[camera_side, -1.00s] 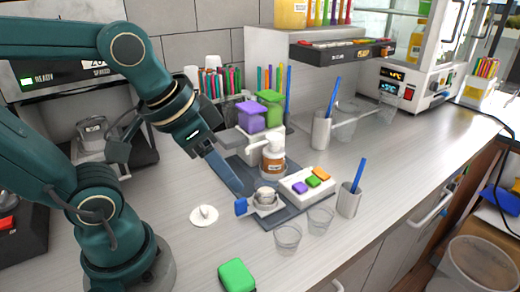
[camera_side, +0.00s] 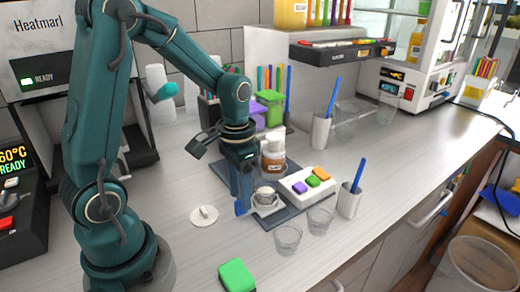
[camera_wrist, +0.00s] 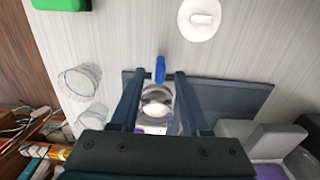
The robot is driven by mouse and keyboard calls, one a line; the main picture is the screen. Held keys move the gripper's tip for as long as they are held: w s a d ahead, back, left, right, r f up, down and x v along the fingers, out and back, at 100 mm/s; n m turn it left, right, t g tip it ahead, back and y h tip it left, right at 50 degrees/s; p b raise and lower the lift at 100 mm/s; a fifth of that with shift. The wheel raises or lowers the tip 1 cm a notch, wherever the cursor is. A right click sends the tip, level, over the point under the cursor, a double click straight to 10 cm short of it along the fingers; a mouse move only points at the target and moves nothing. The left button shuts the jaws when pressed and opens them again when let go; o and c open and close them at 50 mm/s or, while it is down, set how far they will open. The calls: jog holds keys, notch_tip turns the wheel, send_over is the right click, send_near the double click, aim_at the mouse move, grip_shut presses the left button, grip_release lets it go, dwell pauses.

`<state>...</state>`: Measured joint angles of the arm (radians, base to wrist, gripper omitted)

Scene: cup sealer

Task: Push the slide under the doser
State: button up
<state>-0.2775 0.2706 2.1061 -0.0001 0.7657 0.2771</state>
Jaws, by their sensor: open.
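The slide (camera_side: 265,211) is a small pale carriage with a blue handle (camera_side: 241,208) at its left end, on a dark base plate (camera_side: 292,212). A small round cup (camera_side: 267,193) sits on it. The doser (camera_side: 273,158), a white pump head on a bottle with a brown label, stands just behind the slide, which is in front of it. My gripper (camera_side: 243,198) points down at the handle end. In the wrist view the blue handle (camera_wrist: 160,69) shows between my open fingers (camera_wrist: 155,76), with gaps on both sides. Contact cannot be told.
A white tray (camera_side: 296,190) with coloured blocks is right of the slide. Clear cups (camera_side: 288,237) and a holder with a blue stick (camera_side: 348,200) stand close by. A white lid (camera_side: 204,215) lies left, a green block (camera_side: 237,275) in front. The front counter is mostly clear.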

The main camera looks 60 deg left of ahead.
jog(key=shift+f, duration=1.25)
grip_shut()
dwell(0.5)
